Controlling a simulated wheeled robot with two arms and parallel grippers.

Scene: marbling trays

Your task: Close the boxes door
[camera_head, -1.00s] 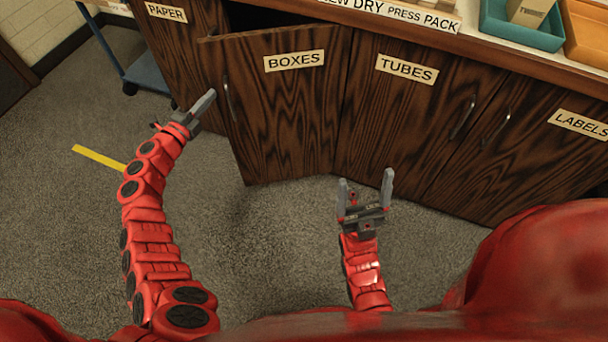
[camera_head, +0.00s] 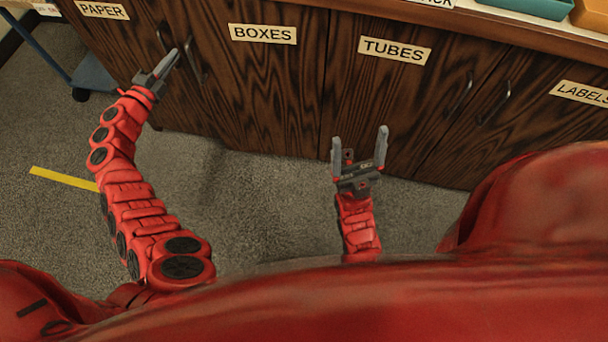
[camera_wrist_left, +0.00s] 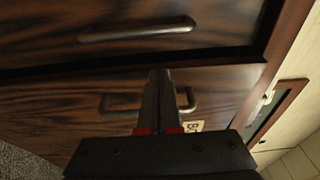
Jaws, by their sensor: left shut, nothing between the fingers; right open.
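The dark wood BOXES door (camera_head: 268,110) looks about level with its neighbours in the head view. Its handle (camera_head: 193,62) is on its left side. In the left wrist view, the BOXES door (camera_wrist_left: 50,115) lies below a dark gap, and its handle (camera_wrist_left: 118,103) shows behind my fingers. My left gripper (camera_head: 168,66) is shut and empty, just left of that handle, near the seam with the PAPER door. I cannot tell if it touches the door. My right gripper (camera_head: 360,145) is open and empty, in front of the cabinet, below the TUBES door (camera_head: 385,95).
The PAPER door (camera_head: 125,55) is at the left, and its handle shows in the left wrist view (camera_wrist_left: 140,32). The LABELS door (camera_head: 550,120) is at the right. A blue cart (camera_head: 95,72) stands at far left. Grey carpet (camera_head: 240,205) is clear, with yellow tape (camera_head: 62,177).

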